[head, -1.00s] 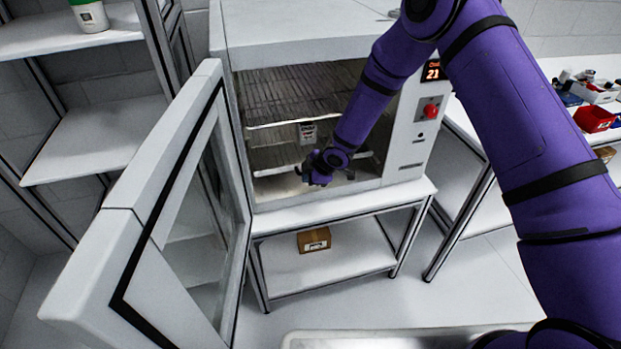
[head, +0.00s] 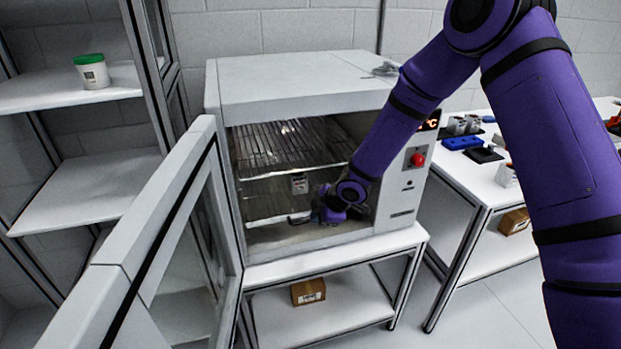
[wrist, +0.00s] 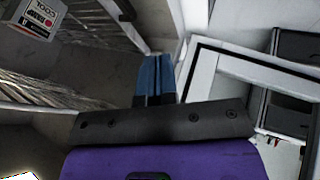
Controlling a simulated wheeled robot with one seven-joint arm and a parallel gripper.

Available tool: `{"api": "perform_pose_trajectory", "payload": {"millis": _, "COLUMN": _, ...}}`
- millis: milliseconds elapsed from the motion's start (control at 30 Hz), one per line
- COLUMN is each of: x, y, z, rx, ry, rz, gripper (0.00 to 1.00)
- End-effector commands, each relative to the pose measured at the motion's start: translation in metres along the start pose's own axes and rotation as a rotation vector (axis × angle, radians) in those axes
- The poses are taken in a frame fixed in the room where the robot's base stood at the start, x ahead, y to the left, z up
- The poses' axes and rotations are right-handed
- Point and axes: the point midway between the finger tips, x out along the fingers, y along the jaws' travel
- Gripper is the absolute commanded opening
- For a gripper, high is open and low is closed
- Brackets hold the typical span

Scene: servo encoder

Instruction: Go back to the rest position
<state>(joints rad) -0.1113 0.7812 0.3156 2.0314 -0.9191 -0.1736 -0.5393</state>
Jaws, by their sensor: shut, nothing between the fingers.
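My purple arm reaches from the right toward the open front of the white oven (head: 300,85). My gripper (head: 298,217) is at the oven's opening, low in front of the chamber, pointing left. In the wrist view the blue fingers of my gripper (wrist: 155,75) are together with nothing between them. A small labelled box (head: 299,184) is inside the oven, behind and above my gripper; a labelled box also shows at the top left of the wrist view (wrist: 38,18).
The oven door (head: 165,225) stands wide open on the left. Wire racks (head: 285,145) are inside. A cardboard box (head: 308,291) lies on the stand's lower shelf. A green-lidded jar (head: 91,72) sits on the left shelf. A bench (head: 478,180) with several items is at right.

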Motion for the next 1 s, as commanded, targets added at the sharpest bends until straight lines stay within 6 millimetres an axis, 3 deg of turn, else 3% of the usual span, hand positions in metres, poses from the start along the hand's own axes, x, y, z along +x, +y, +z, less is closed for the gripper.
{"api": "perform_pose_trajectory", "payload": {"millis": 167, "x": -0.019, "y": 0.01, "z": 0.003, "rx": 0.026, "ry": -0.034, "rz": 0.019, "gripper": 0.0}}
{"api": "perform_pose_trajectory", "payload": {"millis": 267, "x": -0.049, "y": 0.021, "z": 0.01, "rx": 0.072, "ry": -0.09, "rz": 0.047, "gripper": 0.0}}
{"api": "perform_pose_trajectory", "payload": {"millis": 433, "x": -0.118, "y": 0.04, "z": 0.022, "rx": 0.193, "ry": -0.204, "rz": 0.111, "gripper": 0.0}}
{"api": "perform_pose_trajectory", "payload": {"millis": 667, "x": -0.212, "y": 0.045, "z": 0.035, "rx": 0.382, "ry": -0.332, "rz": 0.2, "gripper": 0.0}}
{"api": "perform_pose_trajectory", "payload": {"millis": 1000, "x": -0.344, "y": 0.017, "z": 0.043, "rx": 0.703, "ry": -0.45, "rz": 0.328, "gripper": 0.0}}
